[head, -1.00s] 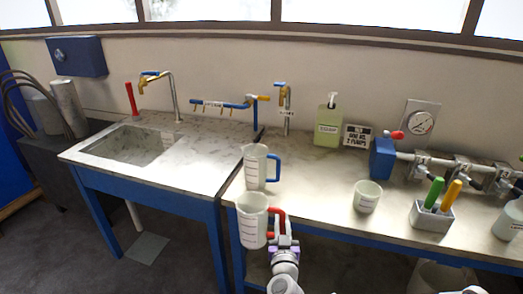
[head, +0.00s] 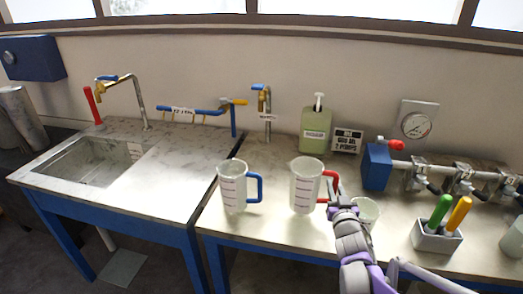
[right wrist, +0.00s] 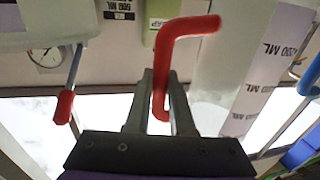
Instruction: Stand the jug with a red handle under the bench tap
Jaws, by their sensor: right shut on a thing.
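The jug with a red handle (head: 306,188) is pale, with measuring marks, and looks upright over the bench top, right of the jug with a blue handle. I cannot tell whether its base touches the bench. My right gripper (head: 334,194) is shut on the red handle. In the right wrist view the red handle (right wrist: 183,29) passes between the fingers (right wrist: 160,100), with the pale jug wall (right wrist: 222,60) beside it. The bench tap (head: 266,108), brass with a blue lever, stands at the back, behind and left of the held jug. My left gripper is not in view.
The jug with a blue handle (head: 233,188) stands near the bench's left front. A soap bottle (head: 315,130) and a sign (head: 347,141) stand at the back. A pale beaker (head: 366,212) is partly hidden by my arm. The bench below the tap looks clear.

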